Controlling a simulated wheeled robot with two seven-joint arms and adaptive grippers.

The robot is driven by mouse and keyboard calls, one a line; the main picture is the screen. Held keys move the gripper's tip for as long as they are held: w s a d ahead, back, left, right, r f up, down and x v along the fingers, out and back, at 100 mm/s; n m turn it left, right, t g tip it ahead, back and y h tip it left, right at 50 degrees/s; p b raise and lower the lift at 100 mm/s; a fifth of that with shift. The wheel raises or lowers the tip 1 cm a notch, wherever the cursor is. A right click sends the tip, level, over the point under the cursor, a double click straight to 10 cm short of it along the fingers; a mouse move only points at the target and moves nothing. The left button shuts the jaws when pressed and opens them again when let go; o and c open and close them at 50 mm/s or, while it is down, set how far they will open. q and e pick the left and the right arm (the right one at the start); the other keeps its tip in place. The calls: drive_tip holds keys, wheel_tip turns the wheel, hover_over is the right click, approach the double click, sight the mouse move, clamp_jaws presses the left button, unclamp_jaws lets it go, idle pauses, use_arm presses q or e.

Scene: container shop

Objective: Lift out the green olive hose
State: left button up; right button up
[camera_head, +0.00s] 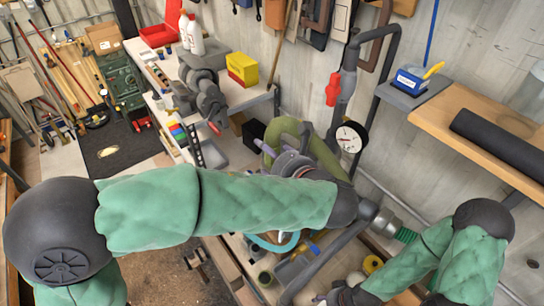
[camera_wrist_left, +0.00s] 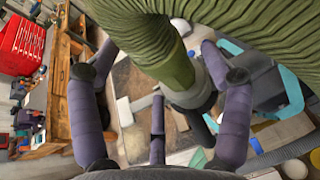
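The green olive hose (camera_head: 322,152) is a thick ribbed hose looping behind my left forearm in the head view. In the left wrist view the hose (camera_wrist_left: 245,38) crosses the top, and its smooth end and grey fitting (camera_wrist_left: 190,92) hang down between my fingers. My left gripper (camera_head: 268,150) is at the hose, with its purple fingers spread. In the left wrist view the left gripper (camera_wrist_left: 160,95) has a clear gap between its left finger and the hose; the right finger is close beside the fitting. My right gripper (camera_head: 335,298) is at the bottom edge, partly cut off.
A pressure gauge (camera_head: 350,137) and a pipe with a red handle (camera_head: 333,88) stand right of the hose. A wooden shelf (camera_head: 455,105) juts from the wall at right. A yellow-red box (camera_head: 242,69) sits on the white bench. Loose parts lie below the hose.

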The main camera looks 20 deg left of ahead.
use_arm(q)
drive_tip(key=c, duration=1.1)
